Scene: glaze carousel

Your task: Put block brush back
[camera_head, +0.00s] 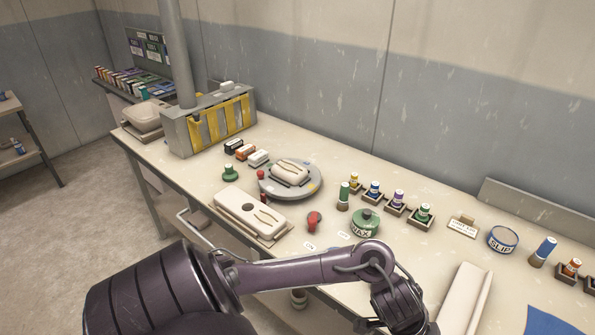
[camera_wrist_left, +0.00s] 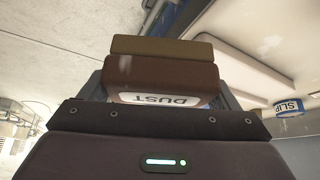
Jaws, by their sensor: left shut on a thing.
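In the left wrist view my left gripper (camera_wrist_left: 160,90) is shut on the block brush (camera_wrist_left: 160,76). The brush has a reddish-brown block with an upside-down white "DUST" label, and a tan layer lies along its far side. In the head view my left arm reaches across the front of the bench to the bottom edge. The wrist shows there, but the fingertips and the brush are out of sight. A small stand with a white card (camera_head: 462,228) is on the bench; its writing is too small to read. My right gripper is in neither view.
A long pale tray (camera_head: 466,298) lies beside my left wrist. The SLIP tin (camera_head: 502,239), the green WAX tin (camera_head: 365,222) and several small bottles in holders stand behind it. A turntable (camera_head: 308,187) bears a pale piece. A blue mat (camera_head: 552,322) lies at lower right.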

